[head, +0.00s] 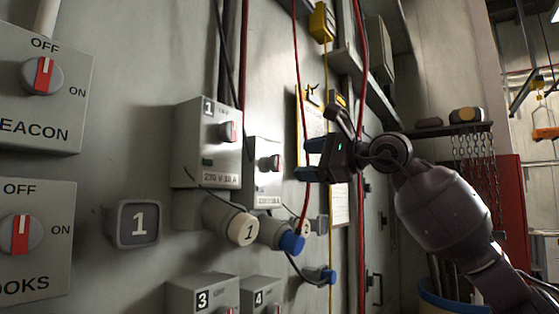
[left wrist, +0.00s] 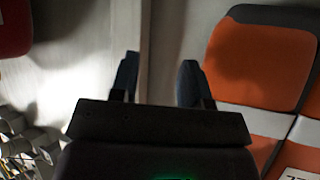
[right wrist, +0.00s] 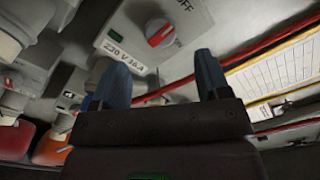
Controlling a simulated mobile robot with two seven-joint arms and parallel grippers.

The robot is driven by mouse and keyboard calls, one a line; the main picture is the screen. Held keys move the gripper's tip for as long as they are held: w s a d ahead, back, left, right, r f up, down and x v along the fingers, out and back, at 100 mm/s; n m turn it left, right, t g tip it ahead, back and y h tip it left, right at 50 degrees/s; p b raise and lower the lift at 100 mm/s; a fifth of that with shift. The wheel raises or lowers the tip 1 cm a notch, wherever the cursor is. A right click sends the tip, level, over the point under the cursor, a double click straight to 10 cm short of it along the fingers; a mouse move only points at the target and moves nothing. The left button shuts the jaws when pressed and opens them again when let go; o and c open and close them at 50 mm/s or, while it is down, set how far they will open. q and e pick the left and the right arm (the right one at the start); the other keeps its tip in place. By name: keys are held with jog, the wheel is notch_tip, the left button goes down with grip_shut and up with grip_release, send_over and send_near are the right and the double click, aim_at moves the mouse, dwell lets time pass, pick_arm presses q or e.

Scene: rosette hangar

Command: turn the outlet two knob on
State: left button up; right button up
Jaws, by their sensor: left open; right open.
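The grey box right of outlet 1 (head: 265,190) is likely outlet two; its number is not readable. Its red knob (head: 270,163) shows small in the head view. In the right wrist view a red knob (right wrist: 160,33) with OFF beside it sits on a grey box labelled 230 V 16 A (right wrist: 125,50). My right gripper (head: 309,160) is open and empty, to the right of the box in the head view and apart from the knob. Its fingers (right wrist: 163,78) point toward the panel. My left gripper (left wrist: 158,80) is open and empty, away from the panel.
Outlet box 1 (head: 207,140) stands left, with a capped socket (head: 241,228) below. Boxes 3 (head: 202,296) and 4 (head: 260,293) are lower. Red cables (head: 298,70) hang close to my right gripper. An orange pad (left wrist: 260,65) is near my left gripper.

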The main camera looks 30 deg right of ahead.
aim_at(279, 163)
jog(key=p+x, duration=0.1)
jog(key=x, duration=0.6)
jog(key=shift+w+a, duration=0.1)
jog(key=shift+w, duration=0.15)
jog(key=shift+c, duration=0.4)
jog(key=c, duration=0.8)
jog(key=shift+c, duration=0.2)
